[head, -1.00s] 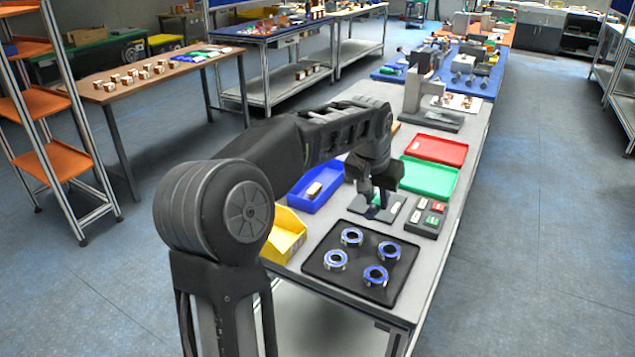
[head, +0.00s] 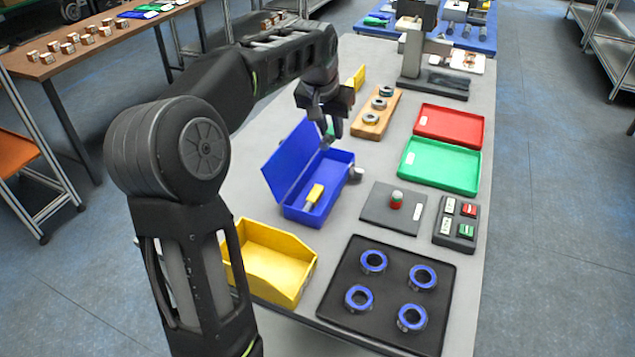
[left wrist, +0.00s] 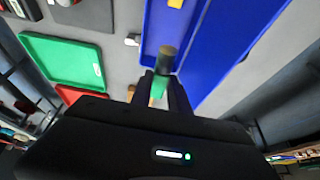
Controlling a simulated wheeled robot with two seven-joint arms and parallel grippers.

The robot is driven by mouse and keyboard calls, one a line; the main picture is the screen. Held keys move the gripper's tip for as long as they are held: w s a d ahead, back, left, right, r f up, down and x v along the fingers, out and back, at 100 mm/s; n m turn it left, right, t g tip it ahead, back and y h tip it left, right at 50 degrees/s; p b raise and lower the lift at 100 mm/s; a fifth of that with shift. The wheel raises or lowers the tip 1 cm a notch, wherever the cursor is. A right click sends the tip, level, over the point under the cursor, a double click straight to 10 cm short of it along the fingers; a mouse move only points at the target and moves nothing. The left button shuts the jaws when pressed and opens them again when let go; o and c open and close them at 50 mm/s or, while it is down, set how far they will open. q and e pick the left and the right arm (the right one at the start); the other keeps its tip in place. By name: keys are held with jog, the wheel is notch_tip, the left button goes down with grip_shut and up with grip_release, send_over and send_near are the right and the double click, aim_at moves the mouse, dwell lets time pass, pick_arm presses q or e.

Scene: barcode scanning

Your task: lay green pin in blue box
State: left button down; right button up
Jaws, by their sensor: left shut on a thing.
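My left gripper (head: 333,128) is above the far end of the open blue box (head: 300,215). Its fingers are shut on the green pin (left wrist: 159,86), which has a dark end and points away from the wrist; in the head view only a bit of green shows between the fingers. In the left wrist view the pin overlaps the blue box (left wrist: 153,42), beside its raised lid (left wrist: 222,45). A yellow piece (head: 314,195) lies inside the box. My right gripper is not in view.
A dark plate (head: 375,215) with a red and green pin (head: 396,199) is right of the box. A yellow bin (head: 270,265), a black tray with blue rings (head: 340,310), and a green tray (head: 440,170) stand nearby. The box's raised lid (head: 290,160) stands on its left.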

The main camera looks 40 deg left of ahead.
pick_arm(q)
send_over(332, 172)
jog(key=s, duration=0.2)
jog(key=shift+w+d+f, duration=0.15)
jog(key=shift+f, duration=1.4)
jog(key=shift+w+d+f, duration=0.1)
jog(key=shift+f, duration=1.45)
notch_tip(332, 172, down, 3)
jog(key=shift+r+p, duration=0.1)
jog(key=shift+p, duration=0.2)
jog(key=shift+f, duration=0.45)
jog(key=shift+f, duration=0.15)
jog(key=shift+f+b, duration=0.25)
jog(key=shift+b, duration=0.1)
jog(key=c, duration=1.3)
grip_release()
jog(key=shift+o, duration=0.2)
jog(key=shift+r, duration=0.2)
